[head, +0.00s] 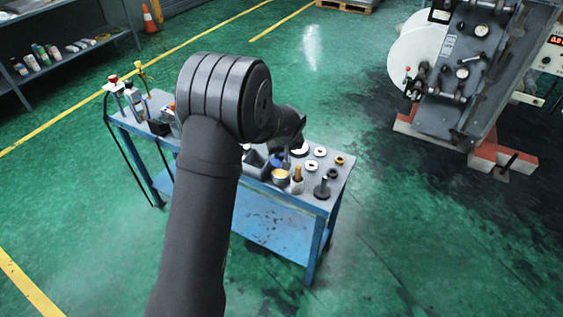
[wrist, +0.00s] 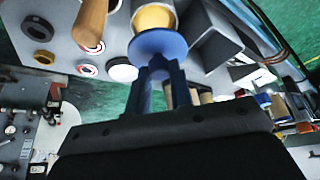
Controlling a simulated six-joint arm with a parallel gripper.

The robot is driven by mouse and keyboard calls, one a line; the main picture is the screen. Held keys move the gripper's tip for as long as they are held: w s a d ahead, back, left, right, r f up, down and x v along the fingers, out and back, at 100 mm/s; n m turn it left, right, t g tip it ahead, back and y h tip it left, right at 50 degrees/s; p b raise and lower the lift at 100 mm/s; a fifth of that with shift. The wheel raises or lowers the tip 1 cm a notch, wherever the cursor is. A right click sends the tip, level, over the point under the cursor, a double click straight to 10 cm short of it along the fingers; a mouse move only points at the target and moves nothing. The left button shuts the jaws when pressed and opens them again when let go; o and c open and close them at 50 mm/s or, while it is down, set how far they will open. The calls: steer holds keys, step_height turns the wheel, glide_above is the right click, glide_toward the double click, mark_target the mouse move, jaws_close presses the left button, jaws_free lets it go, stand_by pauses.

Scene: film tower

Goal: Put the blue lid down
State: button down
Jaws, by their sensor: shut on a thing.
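In the wrist view, the blue lid (wrist: 158,42) is a round disc held at the tips of my gripper (wrist: 160,70), whose two fingers are shut on it. The lid is close to an open round container with yellow-orange contents (wrist: 153,17) and partly overlaps it in this view. I cannot tell whether they touch. The same container (head: 280,176) shows there on the bench.
A grey machine (head: 468,75) stands at the right.

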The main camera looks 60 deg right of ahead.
mark_target(282, 155)
steer(key=r, duration=0.4)
steer(key=shift+d, duration=0.2)
steer(key=s+d+f, duration=0.2)
steer(key=d, duration=0.3)
steer(key=w+d+f, duration=0.1)
steer(key=w+f, duration=0.1)
steer(key=w, duration=0.1)
steer(key=w+f, duration=0.2)
steer(key=w, duration=0.2)
steer(key=w+d+f, duration=0.1)
steer(key=w+f, duration=0.2)
steer(key=w, duration=0.1)
steer(key=shift+d, duration=0.3)
steer(key=shift+f, duration=1.95)
steer(key=c, duration=1.3)
jaws_free()
steer(key=shift+f, duration=0.15)
